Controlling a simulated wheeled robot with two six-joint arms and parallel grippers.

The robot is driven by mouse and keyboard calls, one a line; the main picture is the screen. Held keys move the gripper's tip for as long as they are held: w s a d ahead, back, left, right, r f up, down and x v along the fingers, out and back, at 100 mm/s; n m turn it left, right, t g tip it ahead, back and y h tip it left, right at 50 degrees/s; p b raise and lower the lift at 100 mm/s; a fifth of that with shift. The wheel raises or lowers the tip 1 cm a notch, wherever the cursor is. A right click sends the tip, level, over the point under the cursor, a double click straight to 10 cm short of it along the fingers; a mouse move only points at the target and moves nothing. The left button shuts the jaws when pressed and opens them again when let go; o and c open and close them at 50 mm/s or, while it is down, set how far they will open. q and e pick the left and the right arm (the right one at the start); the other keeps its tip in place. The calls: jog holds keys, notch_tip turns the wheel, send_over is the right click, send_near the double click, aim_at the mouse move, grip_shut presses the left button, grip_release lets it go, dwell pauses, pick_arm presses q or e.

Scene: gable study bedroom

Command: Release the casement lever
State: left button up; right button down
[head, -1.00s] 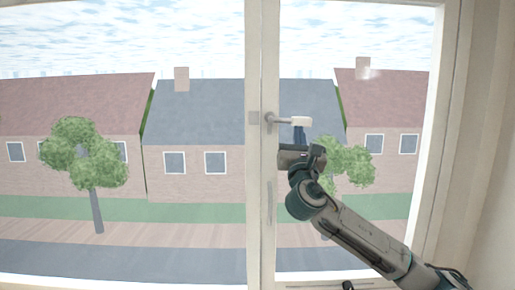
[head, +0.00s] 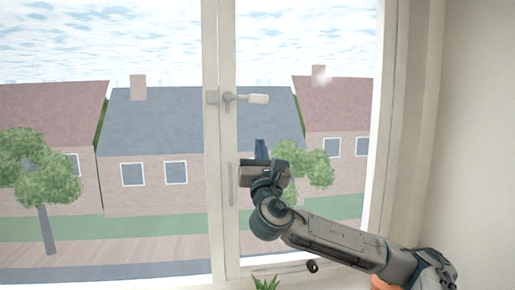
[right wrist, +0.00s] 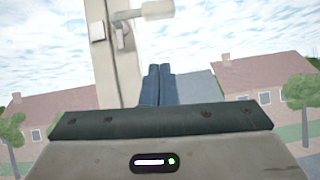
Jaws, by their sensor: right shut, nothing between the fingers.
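The casement lever (head: 247,98) is a pale handle on the window's middle post. It points out to the right, about level. In the right wrist view the lever (right wrist: 146,13) shows at the top, partly cut off by the edge. My right gripper (head: 261,149) is below the lever, with its blue fingers pointing up and a clear gap to the handle. In the right wrist view its fingers (right wrist: 157,84) are together with nothing between them. My left gripper is not in view.
The window post (head: 220,180) stands just left of my right gripper. The right frame post (head: 385,140) and a plain wall (head: 470,150) lie to the right. A green plant's tips (head: 266,284) show at the bottom edge.

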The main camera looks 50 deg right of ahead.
jog(key=shift+s+a+f+b, duration=0.3)
jog(key=shift+s+a, duration=0.4)
jog(key=shift+a, duration=0.1)
jog(key=shift+a, duration=0.15)
